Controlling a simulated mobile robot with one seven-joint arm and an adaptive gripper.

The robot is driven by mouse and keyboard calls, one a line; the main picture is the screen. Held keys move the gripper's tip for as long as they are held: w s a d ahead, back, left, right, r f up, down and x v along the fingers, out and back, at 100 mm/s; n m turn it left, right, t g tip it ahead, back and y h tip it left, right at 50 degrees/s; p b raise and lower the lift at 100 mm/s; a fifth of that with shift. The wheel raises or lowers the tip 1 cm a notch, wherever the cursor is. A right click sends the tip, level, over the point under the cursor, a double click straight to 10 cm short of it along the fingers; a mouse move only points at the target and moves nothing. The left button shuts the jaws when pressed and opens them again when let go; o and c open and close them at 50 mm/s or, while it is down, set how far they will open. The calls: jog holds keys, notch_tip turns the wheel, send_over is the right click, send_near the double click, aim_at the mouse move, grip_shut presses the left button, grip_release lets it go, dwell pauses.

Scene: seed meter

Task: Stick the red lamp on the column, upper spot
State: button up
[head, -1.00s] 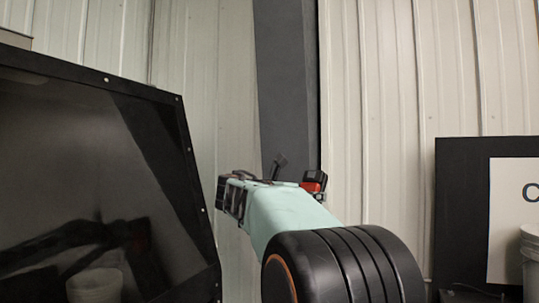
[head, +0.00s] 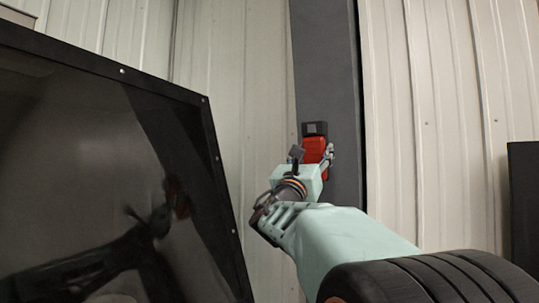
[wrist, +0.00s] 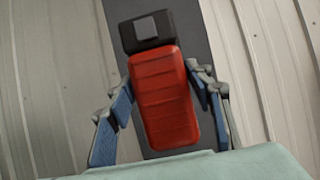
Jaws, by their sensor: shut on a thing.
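The red lamp (head: 315,150), with a black end bearing a grey square, is upright in front of the grey column (head: 327,75). My gripper (head: 312,162) is shut on the lamp, with a finger on each side of its red body. In the wrist view the red lamp (wrist: 163,95) lies between the two blue-padded fingers of my gripper (wrist: 165,100), black end up. The column (wrist: 185,25) is right behind it there. I cannot tell whether the lamp's back touches the column.
A large dark glossy panel (head: 90,160) with a black frame stands close on the left and mirrors my arm. Pale ribbed wall (head: 440,120) runs behind the column. A black board edge (head: 524,200) shows at the far right.

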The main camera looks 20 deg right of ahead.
jog(key=shift+w+d+r+p, duration=0.2)
jog(key=shift+d+r+p, duration=0.2)
jog(key=shift+d, duration=0.2)
jog(key=w+d+p, duration=0.3)
jog(key=w+d, duration=0.1)
jog(key=shift+w+d+r+p, duration=0.2)
jog(key=shift+d+r+p, duration=0.05)
jog(key=shift+d+p, duration=0.15)
jog(key=shift+w+d, duration=0.15)
dwell(0.5)
jog(key=o, duration=1.2)
jog(key=shift+f, duration=0.1)
